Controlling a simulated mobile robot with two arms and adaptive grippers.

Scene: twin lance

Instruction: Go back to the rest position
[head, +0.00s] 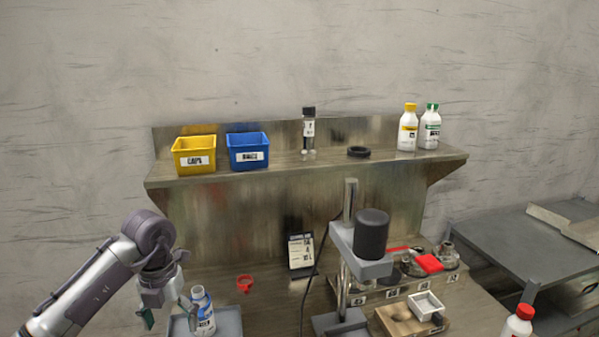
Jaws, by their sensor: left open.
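My left arm comes in from the lower left, and its gripper (168,311) points down beside a white bottle with a blue label (203,312). The gripper is open, with one finger close to the bottle's left side; I cannot tell whether they touch. The bottle stands upright on a grey tray (231,321) at the bottom of the view. My right gripper is not in view.
A shelf (290,167) holds a yellow bin (194,155), a blue bin (247,150), a vial, a black ring and two bottles. A stand with a black cylinder (371,234) rises mid-bench.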

